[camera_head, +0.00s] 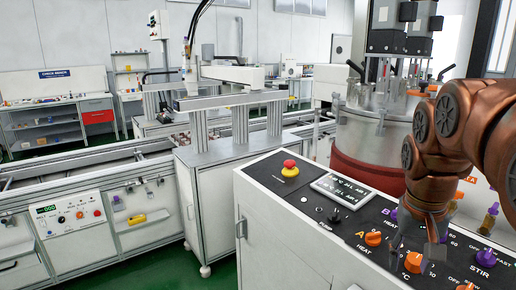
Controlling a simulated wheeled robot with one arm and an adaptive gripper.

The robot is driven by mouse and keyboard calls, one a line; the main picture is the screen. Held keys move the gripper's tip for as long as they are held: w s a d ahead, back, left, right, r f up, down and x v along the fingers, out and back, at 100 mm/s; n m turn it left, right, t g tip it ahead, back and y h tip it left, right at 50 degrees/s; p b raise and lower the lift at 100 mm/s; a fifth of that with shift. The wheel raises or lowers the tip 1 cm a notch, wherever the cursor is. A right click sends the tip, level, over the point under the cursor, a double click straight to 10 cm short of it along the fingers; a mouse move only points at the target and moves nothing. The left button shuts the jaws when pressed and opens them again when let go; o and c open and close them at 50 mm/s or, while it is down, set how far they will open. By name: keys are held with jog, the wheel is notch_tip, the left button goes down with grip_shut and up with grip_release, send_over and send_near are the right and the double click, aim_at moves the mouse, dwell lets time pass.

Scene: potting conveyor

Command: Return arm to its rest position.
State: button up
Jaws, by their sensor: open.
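My copper-coloured arm (460,125) comes in from the right edge and bends down over the control panel. My gripper (418,248) points down at its end, above the panel's front right part, with its fingers apart and nothing visible between them. It is close to an orange knob (413,263) marked °C and another orange knob (373,238) marked HEAT; I cannot tell whether it touches either. The gripper partly hides the panel markings behind it.
The white control cabinet (275,245) carries a red emergency button (290,168), a display (342,190) and a purple STIR knob (486,257). A steel vessel (370,135) stands behind my arm. A conveyor (85,165) runs at left. Green floor (222,272) shows at lower left.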

jog(key=s+a+f+n+g, duration=0.1)
jog(key=s+a+f+n, duration=0.1)
jog(key=s+a+f, duration=0.3)
jog(key=s+a+f+n+g+y, duration=0.1)
jog(key=s+a+f, duration=0.4)
jog(key=s+f, duration=0.4)
jog(key=s, duration=0.5)
jog(key=shift+f+n, duration=0.3)
jog(key=shift+n, duration=0.1)
jog(key=shift+s+a, duration=0.1)
jog(key=shift+s, duration=0.05)
jog(key=shift+c, duration=0.4)
dwell(0.3)
